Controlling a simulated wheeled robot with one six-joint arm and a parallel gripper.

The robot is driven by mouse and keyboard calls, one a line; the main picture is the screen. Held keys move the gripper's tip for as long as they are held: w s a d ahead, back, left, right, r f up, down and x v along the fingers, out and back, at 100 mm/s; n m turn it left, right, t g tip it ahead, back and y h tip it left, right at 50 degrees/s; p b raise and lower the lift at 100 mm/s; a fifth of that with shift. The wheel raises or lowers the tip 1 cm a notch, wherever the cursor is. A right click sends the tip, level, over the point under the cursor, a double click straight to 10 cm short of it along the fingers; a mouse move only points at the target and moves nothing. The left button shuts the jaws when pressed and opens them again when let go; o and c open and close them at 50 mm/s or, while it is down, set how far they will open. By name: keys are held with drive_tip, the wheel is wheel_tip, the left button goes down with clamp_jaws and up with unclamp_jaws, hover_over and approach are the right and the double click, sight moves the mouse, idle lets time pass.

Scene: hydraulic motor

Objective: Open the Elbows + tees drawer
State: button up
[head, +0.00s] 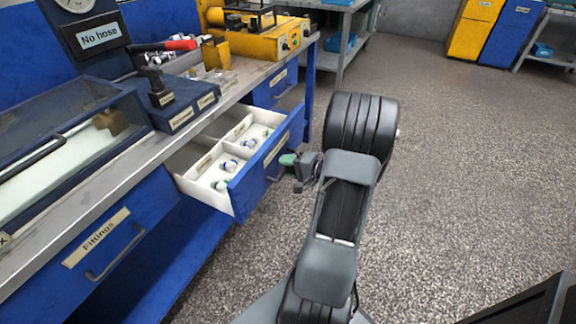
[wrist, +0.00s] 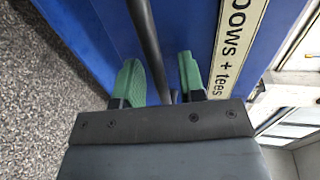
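The Elbows + tees drawer (head: 240,187) stands pulled out from under the bench in the head view, with its white compartments showing. Its blue front also fills much of the wrist view (wrist: 90,35), with the label "...bows + tees" (wrist: 238,40) partly cut off. The dark bar handle (wrist: 143,25) passes between the two green fingers of my gripper (wrist: 160,82). The fingers stand apart, with a gap visible between the bar and the right finger. In the head view my gripper (head: 291,161) is right at the drawer front; the handle is partly hidden there.
A closed Fittings drawer (head: 75,275) is at the lower left. Another blue drawer (head: 270,90) sits farther along the bench. The bench top (head: 130,165) holds a glass-lidded case (head: 70,140) and a yellow machine (head: 265,40). The speckled floor (head: 450,180) to the right is clear.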

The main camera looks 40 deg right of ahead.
drive_tip(key=p+v, duration=0.2)
drive_tip(key=v, duration=1.2)
idle(0.4)
drive_tip(key=w+a+r+n+g+y+p, duration=0.1)
drive_tip(key=w+a+r+n+g+p, duration=0.15)
drive_tip(key=a+r+g+p, duration=0.4)
drive_tip(key=w+a+r+n+g+y+p, duration=0.1)
drive_tip(key=w+a+r+n+g+p, duration=0.1)
drive_tip(key=a+r+n+g+p, duration=0.5)
drive_tip(key=s+a+r+n+t+h+p, duration=0.1)
drive_tip(key=a+r+h+p, duration=0.3)
drive_tip(key=r, duration=0.5)
drive_tip(key=s+a+r+n+t+h+p, duration=0.1)
drive_tip(key=a+r+n+t+h+p, duration=0.1)
drive_tip(key=a+r+p, duration=0.5)
drive_tip(key=a+r+n+h, duration=0.1)
drive_tip(key=a+r+h, duration=0.1)
drive_tip(key=a+r, duration=0.1)
drive_tip(key=shift+a+r+p, duration=0.25)
drive_tip(key=shift+r+p, duration=0.05)
drive_tip(key=shift+p, duration=0.05)
drive_tip(key=shift+a, duration=0.1)
